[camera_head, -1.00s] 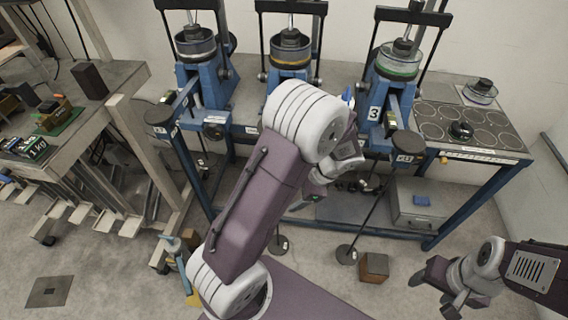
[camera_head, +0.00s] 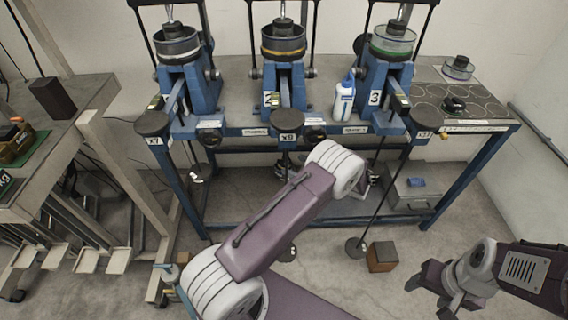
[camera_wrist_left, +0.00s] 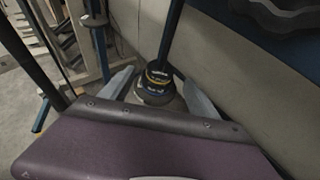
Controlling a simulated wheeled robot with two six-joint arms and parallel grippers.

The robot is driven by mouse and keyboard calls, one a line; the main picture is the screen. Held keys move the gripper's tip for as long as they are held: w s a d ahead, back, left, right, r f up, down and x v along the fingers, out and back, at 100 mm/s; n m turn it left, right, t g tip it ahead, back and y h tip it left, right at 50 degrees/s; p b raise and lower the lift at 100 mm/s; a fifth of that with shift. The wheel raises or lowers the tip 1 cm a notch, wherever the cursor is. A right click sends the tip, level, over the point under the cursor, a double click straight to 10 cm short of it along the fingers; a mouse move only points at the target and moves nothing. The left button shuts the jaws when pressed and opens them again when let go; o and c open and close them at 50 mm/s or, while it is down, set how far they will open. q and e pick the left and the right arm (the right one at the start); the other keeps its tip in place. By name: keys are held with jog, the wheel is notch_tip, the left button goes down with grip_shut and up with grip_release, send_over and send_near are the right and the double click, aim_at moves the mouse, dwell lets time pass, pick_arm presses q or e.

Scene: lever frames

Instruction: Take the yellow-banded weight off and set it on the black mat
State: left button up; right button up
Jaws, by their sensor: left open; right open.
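A dark round weight with a yellow band (camera_wrist_left: 158,76) is on an upright rod in the left wrist view, with another dark disc (camera_wrist_left: 155,97) just below it. My left gripper (camera_wrist_left: 163,92) is open, with one finger on each side of these weights; I cannot tell if either finger touches. In the head view my left arm crosses the middle, and its gripper is mostly hidden. My right gripper (camera_head: 447,293) is open and empty at the lower right, away from the bench. The black mat (camera_head: 478,112) with ring marks lies on the right end of the bench.
A dark weight (camera_head: 453,104) sits on the mat and a cylinder (camera_head: 458,67) stands behind it. A white bottle (camera_head: 343,98) stands between the lever frames. Hanging rods, a grey case (camera_head: 410,190) and a brown block (camera_head: 382,256) are below or before the bench.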

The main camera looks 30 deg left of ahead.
aim_at(290, 162)
pick_arm(q)
jog(key=x, duration=0.4)
jog(key=shift+w+a, duration=0.1)
jog(key=shift+a, duration=0.15)
jog(key=shift+d, duration=0.1)
jog(key=c, duration=1.5)
jog(key=shift+o, duration=0.2)
jog(key=shift+r, duration=0.1)
jog(key=shift+d+r, duration=0.2)
jog(key=shift+d, duration=0.05)
jog(key=r+p+v, duration=0.1)
jog(key=v, duration=1.4)
jog(key=shift+a+r, duration=0.15)
jog(key=shift+r, duration=0.15)
